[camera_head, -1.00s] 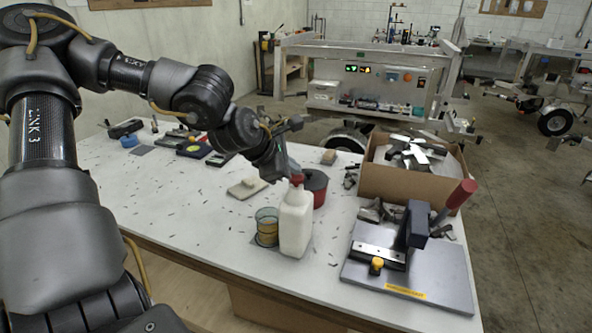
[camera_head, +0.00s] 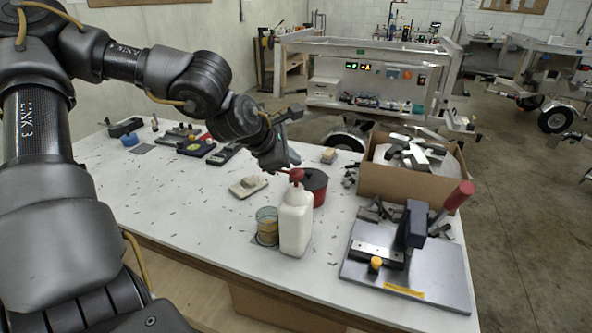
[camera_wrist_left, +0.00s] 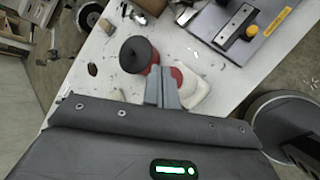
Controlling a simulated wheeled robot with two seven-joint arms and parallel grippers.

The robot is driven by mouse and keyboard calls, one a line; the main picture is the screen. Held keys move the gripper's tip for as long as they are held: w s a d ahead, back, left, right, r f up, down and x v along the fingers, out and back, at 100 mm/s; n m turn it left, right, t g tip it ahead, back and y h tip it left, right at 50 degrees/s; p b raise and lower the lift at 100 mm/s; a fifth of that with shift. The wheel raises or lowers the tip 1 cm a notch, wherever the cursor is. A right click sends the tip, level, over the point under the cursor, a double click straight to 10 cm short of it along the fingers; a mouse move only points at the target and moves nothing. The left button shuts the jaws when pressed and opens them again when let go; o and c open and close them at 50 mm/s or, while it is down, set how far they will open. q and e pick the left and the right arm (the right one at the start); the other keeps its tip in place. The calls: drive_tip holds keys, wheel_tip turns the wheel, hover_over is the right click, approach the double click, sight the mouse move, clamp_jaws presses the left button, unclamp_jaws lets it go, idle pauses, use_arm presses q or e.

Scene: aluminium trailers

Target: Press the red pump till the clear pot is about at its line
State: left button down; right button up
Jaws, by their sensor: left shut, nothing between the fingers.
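The white bottle (camera_head: 295,226) stands upright on the table with its red pump (camera_head: 296,174) on top. The clear pot (camera_head: 267,224) stands just left of it, with yellowish contents in its lower part; its line is too small to tell. My left gripper (camera_head: 291,157) is shut and empty, just above the pump; whether it touches is unclear. In the left wrist view my shut fingers (camera_wrist_left: 163,88) partly hide the pump (camera_wrist_left: 177,77), with the white bottle (camera_wrist_left: 195,91) behind. The clear pot is not visible there. My right gripper is not in view.
A red pot with a dark lid (camera_head: 315,184) stands close behind the bottle. A grey lever press (camera_head: 410,270) and a cardboard box of metal parts (camera_head: 400,186) are to the right. A pale block (camera_head: 247,187) lies left of the red pot. The table's left front is mostly clear.

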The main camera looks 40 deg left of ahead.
sight(292, 172)
use_arm(q)
drive_tip(key=shift+r+p, duration=1.1)
drive_tip(key=shift+r, duration=1.45)
